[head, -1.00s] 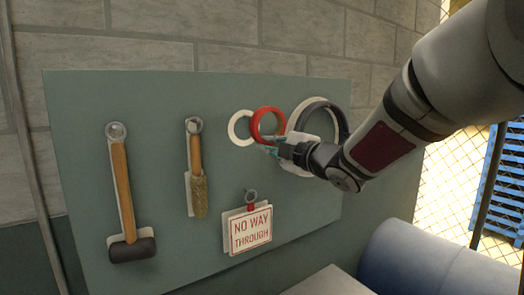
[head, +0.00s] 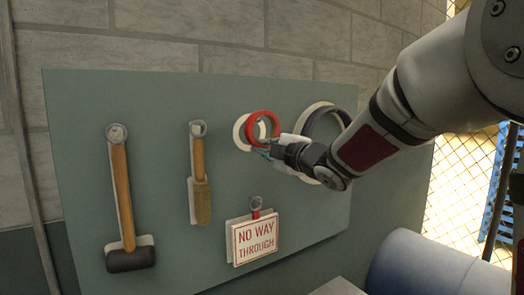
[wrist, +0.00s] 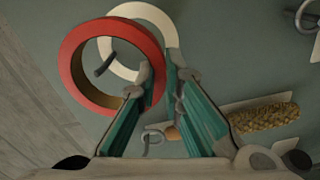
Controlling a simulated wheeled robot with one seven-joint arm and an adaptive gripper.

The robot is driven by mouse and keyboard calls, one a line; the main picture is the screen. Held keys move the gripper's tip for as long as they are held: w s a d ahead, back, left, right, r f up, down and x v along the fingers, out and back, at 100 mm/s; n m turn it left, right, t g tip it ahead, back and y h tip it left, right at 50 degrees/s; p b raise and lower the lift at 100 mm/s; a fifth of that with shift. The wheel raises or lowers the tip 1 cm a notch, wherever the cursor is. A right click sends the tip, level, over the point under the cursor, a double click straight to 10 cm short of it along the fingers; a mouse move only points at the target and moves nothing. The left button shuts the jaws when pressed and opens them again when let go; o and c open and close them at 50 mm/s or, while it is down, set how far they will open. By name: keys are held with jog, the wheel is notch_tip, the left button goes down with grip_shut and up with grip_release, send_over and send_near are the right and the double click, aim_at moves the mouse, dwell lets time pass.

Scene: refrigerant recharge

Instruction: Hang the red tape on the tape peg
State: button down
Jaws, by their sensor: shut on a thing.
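The red tape (head: 262,114) is a ring held upright near the grey-green board in the head view. My gripper (head: 268,149) is shut on its lower right rim. In the wrist view my gripper (wrist: 160,75) pinches the right rim of the red tape (wrist: 72,65). A short dark tape peg (wrist: 105,64) shows through the ring's opening. A white ring outline (wrist: 158,14) lies on the board behind, partly covered by the tape; it also shows in the head view (head: 238,134). I cannot tell whether the peg reaches into the ring.
A larger dark ring (head: 331,108) hangs to the right, partly behind my arm. A brush (head: 203,200) and a mallet (head: 120,185) hang to the left. A "NO WAY THROUGH" sign (head: 255,238) hangs below.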

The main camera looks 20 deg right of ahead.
jog(key=shift+b+x, duration=0.45)
jog(key=shift+x, duration=0.65)
jog(key=shift+w+a+f, duration=0.1)
jog(key=shift+w+f, duration=0.1)
jog(key=shift+w, duration=0.05)
dwell(0.6)
jog(key=shift+w+f+b, duration=0.2)
jog(key=shift+w+b, duration=0.05)
jog(key=shift+b, duration=0.25)
jog(key=shift+w+a+f, duration=0.1)
jog(key=shift+w+f, duration=0.05)
dwell(1.0)
jog(key=c, duration=1.6)
grip_release()
jog(key=shift+c, duration=0.2)
